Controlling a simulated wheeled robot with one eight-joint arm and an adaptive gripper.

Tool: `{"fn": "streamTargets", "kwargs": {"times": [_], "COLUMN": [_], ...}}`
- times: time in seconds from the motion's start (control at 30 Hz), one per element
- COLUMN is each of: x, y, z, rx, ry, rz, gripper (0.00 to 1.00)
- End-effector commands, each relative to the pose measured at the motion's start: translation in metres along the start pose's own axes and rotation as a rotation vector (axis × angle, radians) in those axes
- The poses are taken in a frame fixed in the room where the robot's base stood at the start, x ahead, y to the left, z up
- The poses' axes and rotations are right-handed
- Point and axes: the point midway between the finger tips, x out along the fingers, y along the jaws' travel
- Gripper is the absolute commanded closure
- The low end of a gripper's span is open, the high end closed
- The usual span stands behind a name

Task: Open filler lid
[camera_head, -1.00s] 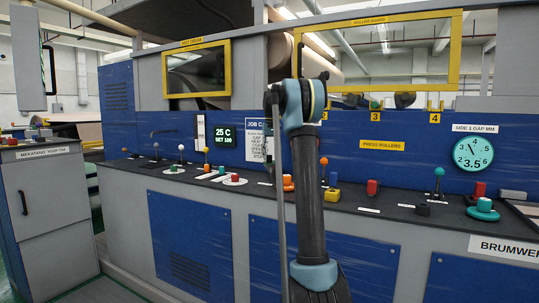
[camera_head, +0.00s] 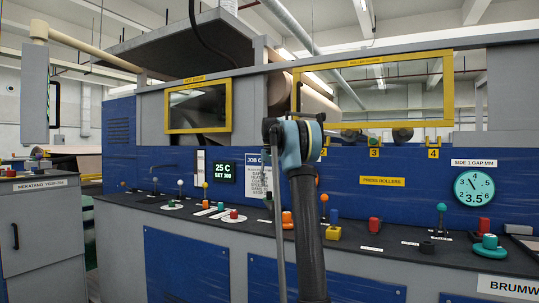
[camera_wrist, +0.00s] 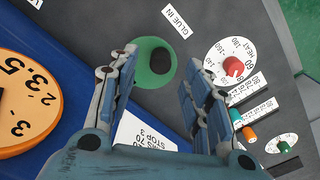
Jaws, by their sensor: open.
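In the wrist view, a green disc (camera_wrist: 166,62) with a dark round centre (camera_wrist: 160,61) lies on the grey panel next to a "GLUE IN" label. I cannot tell whether the dark centre is a lid or an opening. My gripper (camera_wrist: 157,72) is open, with one finger on each side of the lower part of the disc in the picture. Nothing is between the fingers, and contact with the panel is not visible. In the head view my arm stands in front of the machine and my gripper is not visible.
The wrist view shows a red heat knob (camera_wrist: 232,67), an orange knob (camera_wrist: 249,134), a green knob (camera_wrist: 284,147) and an orange dial (camera_wrist: 28,97). In the head view, the console holds several knobs and levers, including a yellow block (camera_head: 333,232) and a red knob (camera_head: 374,224).

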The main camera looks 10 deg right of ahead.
Motion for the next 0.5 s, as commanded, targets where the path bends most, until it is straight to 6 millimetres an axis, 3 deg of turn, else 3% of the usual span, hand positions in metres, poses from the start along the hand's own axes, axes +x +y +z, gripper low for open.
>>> {"fn": "streamTargets", "kwargs": {"times": [0.5], "x": [-0.029], "y": [0.0], "z": [-0.001], "rx": [0.0], "ry": [0.0], "rz": [0.0], "gripper": [0.55]}}
